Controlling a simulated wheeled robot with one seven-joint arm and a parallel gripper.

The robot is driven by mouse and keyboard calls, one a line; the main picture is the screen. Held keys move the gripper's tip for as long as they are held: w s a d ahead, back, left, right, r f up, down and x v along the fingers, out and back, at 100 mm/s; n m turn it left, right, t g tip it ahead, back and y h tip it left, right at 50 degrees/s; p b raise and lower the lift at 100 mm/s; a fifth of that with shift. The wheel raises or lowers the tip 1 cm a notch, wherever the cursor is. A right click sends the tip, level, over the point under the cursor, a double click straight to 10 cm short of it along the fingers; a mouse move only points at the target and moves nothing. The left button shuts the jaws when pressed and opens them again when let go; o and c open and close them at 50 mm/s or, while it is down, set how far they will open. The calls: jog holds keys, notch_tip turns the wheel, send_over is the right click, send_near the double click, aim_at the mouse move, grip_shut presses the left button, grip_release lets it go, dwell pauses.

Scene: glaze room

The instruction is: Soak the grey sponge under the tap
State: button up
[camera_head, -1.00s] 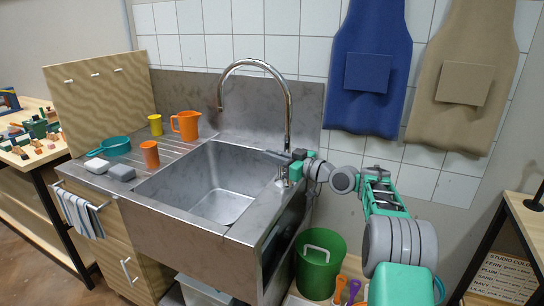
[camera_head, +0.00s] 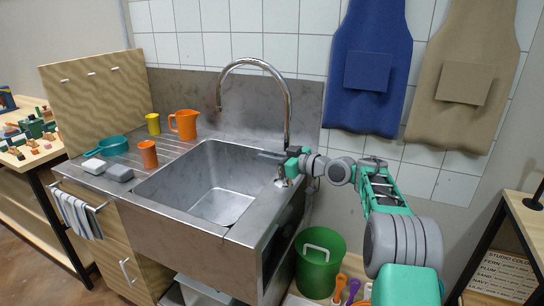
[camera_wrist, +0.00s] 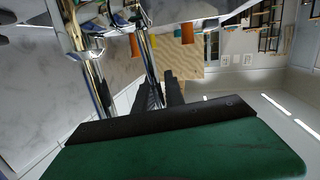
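The grey sponge (camera_head: 119,173) lies on the left part of the sink's counter, beside a white block (camera_head: 93,166). The chrome tap (camera_head: 287,110) rises behind the steel basin (camera_head: 222,205) and arches over it to the left. A small metal fitting (camera_head: 281,178) stands at the basin's right rim. My gripper (camera_head: 270,154) is at the basin's back right, close to the tap's upright, far from the sponge. In the wrist view its dark fingers (camera_wrist: 163,90) lie close together near chrome pipes; any gap is unclear. No sponge shows between them.
An orange cup (camera_head: 148,154), an orange jug (camera_head: 184,124), a yellow cup (camera_head: 153,123) and a teal pan (camera_head: 113,145) stand on the drainer. A green bucket (camera_head: 319,270) is on the right below. The basin looks empty.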

jog(key=o, duration=0.3)
jog(key=v, duration=0.7)
jog(key=shift+s+d+r+b, duration=0.1)
jog(key=shift+s+d+b, duration=0.2)
jog(key=shift+b, duration=0.1)
